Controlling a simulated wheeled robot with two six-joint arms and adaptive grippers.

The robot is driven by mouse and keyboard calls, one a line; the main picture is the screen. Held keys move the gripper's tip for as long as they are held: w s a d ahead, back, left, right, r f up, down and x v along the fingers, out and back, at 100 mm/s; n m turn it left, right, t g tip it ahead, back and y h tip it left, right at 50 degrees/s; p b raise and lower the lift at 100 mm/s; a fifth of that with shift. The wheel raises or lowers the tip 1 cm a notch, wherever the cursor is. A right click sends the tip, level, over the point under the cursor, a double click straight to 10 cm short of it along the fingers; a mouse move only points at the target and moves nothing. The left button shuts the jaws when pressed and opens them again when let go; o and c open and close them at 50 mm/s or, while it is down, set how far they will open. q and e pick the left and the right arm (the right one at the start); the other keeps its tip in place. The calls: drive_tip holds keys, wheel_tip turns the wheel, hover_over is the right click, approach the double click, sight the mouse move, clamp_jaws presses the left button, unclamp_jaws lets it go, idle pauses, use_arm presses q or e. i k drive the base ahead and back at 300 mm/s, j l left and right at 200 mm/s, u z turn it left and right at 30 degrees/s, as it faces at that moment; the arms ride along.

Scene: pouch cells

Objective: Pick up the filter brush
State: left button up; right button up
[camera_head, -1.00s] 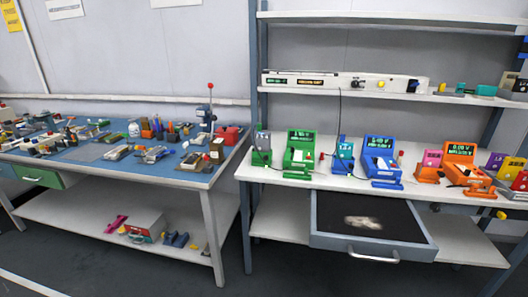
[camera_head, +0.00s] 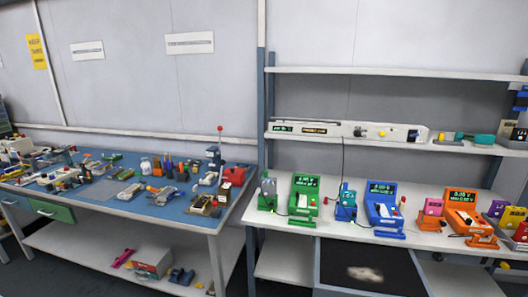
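I cannot make out a filter brush for certain. The blue-topped workbench (camera_head: 88,216) on the left carries many small tools and parts, too small to tell apart. An open drawer (camera_head: 318,268) under the right bench holds a pale, blurred item (camera_head: 365,273) that I cannot identify. Neither of my grippers is in view.
The right bench (camera_head: 290,230) holds green (camera_head: 304,198), blue (camera_head: 384,210) and orange (camera_head: 465,214) testers with small displays. Shelves above carry a long white device (camera_head: 350,132). The open drawer juts out in front. A lower shelf (camera_head: 90,258) under the left bench holds a few items.

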sight(486, 141)
drive_tip(key=z, duration=1.5)
